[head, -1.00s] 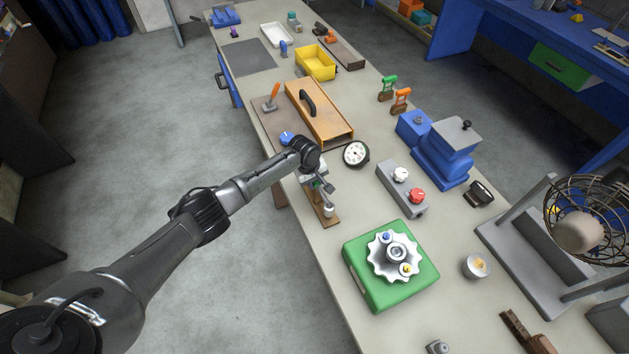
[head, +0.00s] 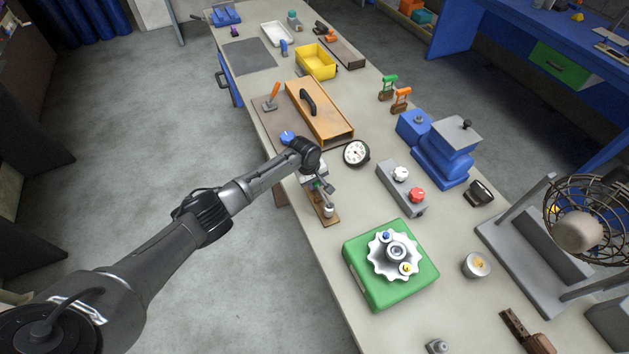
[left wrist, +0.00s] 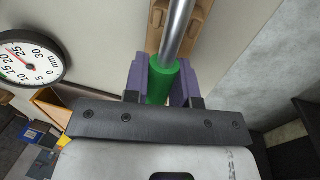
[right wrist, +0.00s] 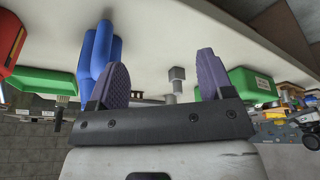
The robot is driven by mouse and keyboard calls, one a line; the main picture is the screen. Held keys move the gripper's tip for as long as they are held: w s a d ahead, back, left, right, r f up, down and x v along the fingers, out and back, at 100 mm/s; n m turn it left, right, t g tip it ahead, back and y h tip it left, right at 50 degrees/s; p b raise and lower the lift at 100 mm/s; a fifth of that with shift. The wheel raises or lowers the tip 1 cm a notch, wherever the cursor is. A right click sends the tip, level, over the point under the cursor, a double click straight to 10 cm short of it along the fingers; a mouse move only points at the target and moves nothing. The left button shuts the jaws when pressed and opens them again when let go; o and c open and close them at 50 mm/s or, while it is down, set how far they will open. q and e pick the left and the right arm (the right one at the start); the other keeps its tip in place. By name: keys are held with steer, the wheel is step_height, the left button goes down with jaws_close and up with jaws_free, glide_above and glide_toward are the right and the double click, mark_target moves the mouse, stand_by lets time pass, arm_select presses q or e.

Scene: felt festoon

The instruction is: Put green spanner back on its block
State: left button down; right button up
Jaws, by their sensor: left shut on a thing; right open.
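My left gripper (head: 321,187) is shut on the green spanner (left wrist: 160,82), around its green sleeve between the purple fingers. The spanner's metal shaft (left wrist: 178,30) runs away from the fingers over the brown wooden block (left wrist: 202,22). In the head view the block (head: 334,222) lies along the near left edge of the bench, and the spanner's end is over it. I cannot tell whether the spanner touches the block. My right gripper (right wrist: 163,78) is open and empty in its wrist view; it is outside the head view.
A round dial gauge (head: 356,153) stands just beyond the block. A green box with a white gear (head: 390,265) is to the right, and a grey box with knobs (head: 402,188) is beyond it. An orange-brown case (head: 325,115) lies farther up the bench (head: 300,270).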

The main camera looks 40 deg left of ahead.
arm_select(q)
steer(key=shift+f+b, duration=0.4)
steer(key=shift+f, duration=0.2)
steer(key=c, duration=0.9)
jaws_free()
steer(key=shift+o, duration=0.2)
step_height(320, 180, up, 14)
steer(key=s+a+p, duration=0.1)
steer(key=s+p, duration=0.1)
steer(key=shift+a+f, duration=0.15)
steer(key=shift+f, duration=0.1)
steer(key=shift+s, duration=0.1)
steer(key=shift+r+p, duration=0.15)
steer(key=shift+p, duration=0.25)
